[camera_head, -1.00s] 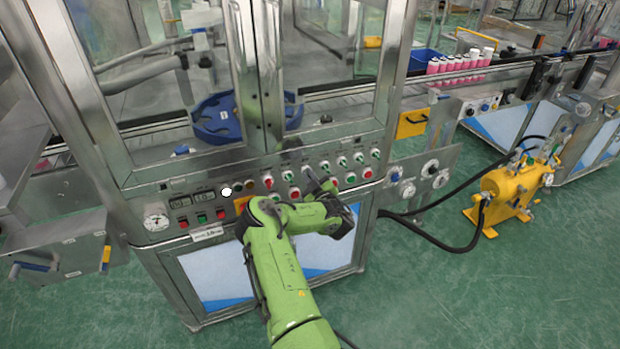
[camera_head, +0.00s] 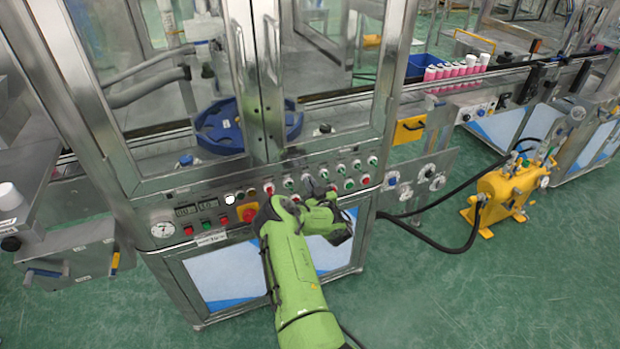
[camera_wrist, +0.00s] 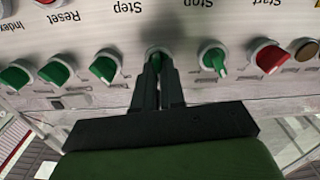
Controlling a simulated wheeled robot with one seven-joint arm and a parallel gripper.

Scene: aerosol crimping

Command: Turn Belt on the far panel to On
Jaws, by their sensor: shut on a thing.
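The control panel (camera_head: 228,199) runs across the front of the glass-walled machine. In the wrist view, which is upside down, my gripper (camera_wrist: 156,66) is shut on a green knob (camera_wrist: 155,54). A green knob (camera_wrist: 213,60) and a red knob (camera_wrist: 268,58) sit to its right, and a green knob (camera_wrist: 105,68) to its left. The small labels by the knobs are too blurred to read, and the fingers hide part of the held knob. In the head view my gripper (camera_head: 312,186) is at the panel's middle.
Buttons marked Step (camera_wrist: 128,8) and Reset lie close beside the knob row. A red emergency button (camera_head: 249,214) is left of my wrist. A yellow pump (camera_head: 508,190) with black hoses stands on the floor at right. The green floor in front is open.

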